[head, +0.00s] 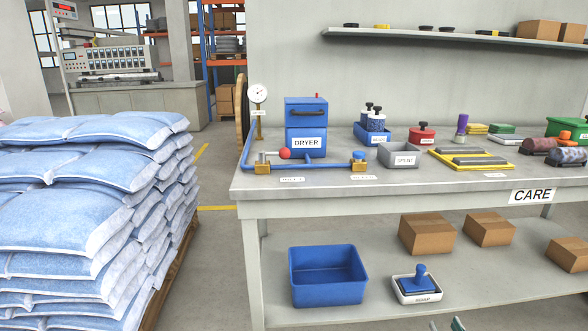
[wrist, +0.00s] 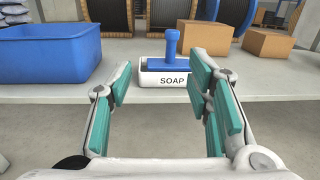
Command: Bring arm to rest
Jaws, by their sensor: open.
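My gripper (wrist: 163,95) is open and empty in the wrist view, its teal-padded fingers wide apart. It is in front of the lower shelf and faces a white tray labelled SOAP (wrist: 150,78) with a blue handled block (wrist: 172,52) on it. The tray stands beyond the fingertips, apart from them. In the head view the SOAP tray (head: 417,293) is on the lower shelf. Only small tips of my gripper (head: 446,324) show at the bottom edge there; the rest of my arm is out of view.
A blue bin (head: 328,292) stands left of the tray, and cardboard boxes (head: 427,234) are behind and right. The CARE workbench top (head: 335,182) overhangs the lower shelf (head: 375,262) and holds a blue dryer (head: 306,115) and pipes. Stacked bags (head: 70,215) stand at the left.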

